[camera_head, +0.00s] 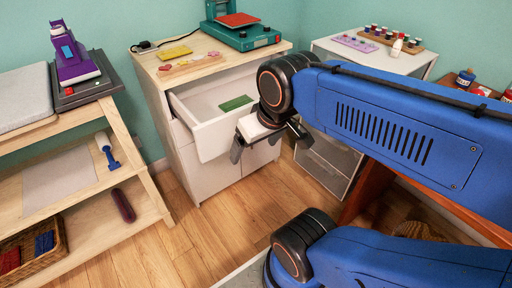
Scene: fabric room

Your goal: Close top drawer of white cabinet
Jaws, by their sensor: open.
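The white cabinet (208,176) with a light wooden top stands against the teal wall near the middle of the view. Its top drawer (210,134) is pulled out toward me. A green flat object (236,103) lies inside the drawer. My gripper (262,147) is in front of the drawer's right side, near the front panel's right end. Its grey fingers are apart, with nothing visible between them. I cannot tell whether it touches the drawer. My blue arm comes in from the right and hides the area beyond it.
A wooden shelf (148,187) stands at left with a purple device (72,58). A second white cabinet (330,155) stands at right. Wooden floor in front is clear.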

